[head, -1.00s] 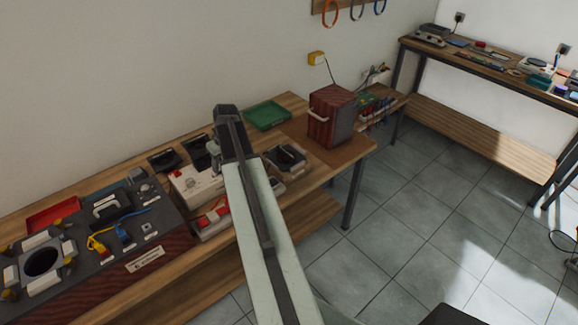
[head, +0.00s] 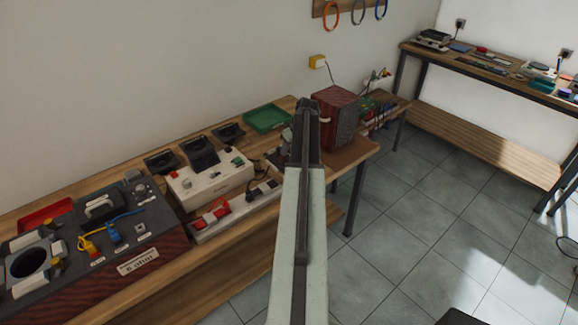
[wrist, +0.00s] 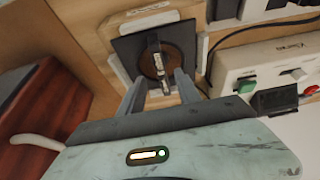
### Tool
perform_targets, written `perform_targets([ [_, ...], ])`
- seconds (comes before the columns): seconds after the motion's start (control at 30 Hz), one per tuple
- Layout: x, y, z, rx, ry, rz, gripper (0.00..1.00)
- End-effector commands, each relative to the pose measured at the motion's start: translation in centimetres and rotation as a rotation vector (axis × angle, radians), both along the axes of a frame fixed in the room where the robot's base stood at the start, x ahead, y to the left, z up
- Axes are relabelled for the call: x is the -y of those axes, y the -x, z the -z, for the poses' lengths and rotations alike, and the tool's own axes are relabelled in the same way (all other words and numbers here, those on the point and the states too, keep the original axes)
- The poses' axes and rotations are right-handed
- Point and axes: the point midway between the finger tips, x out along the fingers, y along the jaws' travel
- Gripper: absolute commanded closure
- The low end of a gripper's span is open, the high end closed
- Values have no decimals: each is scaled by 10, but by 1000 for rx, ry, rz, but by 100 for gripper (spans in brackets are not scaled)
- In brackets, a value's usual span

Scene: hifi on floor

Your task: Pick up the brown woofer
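In the wrist view a square dark plate with a round brown centre, seemingly the brown woofer (wrist: 147,66), sits in a pale holder on the wooden bench. A narrow metallic bar crosses its middle. My gripper (wrist: 158,80) is open, and its two fingers point at the woofer's near side, one on each side of the bar's line. I see nothing held between them. Whether the fingertips touch the woofer I cannot tell. In the head view my arm hides the woofer and the fingers.
A red-brown cabinet (head: 336,115) with a pale handle stands just beside; it also shows in the wrist view (wrist: 40,105). A white instrument box (head: 208,180) and a red-switched strip (head: 220,215) stand on the other side. A green tray (head: 266,118) lies behind.

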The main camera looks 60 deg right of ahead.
Motion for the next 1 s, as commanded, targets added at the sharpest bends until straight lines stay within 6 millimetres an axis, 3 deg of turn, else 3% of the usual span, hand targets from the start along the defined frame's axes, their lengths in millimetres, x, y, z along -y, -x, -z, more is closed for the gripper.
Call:
perform_targets([
  [0.03, 0, -3, 15, 0, 0, -1, 60],
  [0.2, 3, -12, 43, 0, 0, 0, 60],
  [0.47, 3, -14, 41, 0, 1, 1, 60],
  [0.6, 3, -14, 41, 0, 1, 1, 96],
  [0.63, 3, -14, 41, 0, 0, 2, 100],
  [1.0, 4, -13, 41, 0, 1, 3, 100],
])
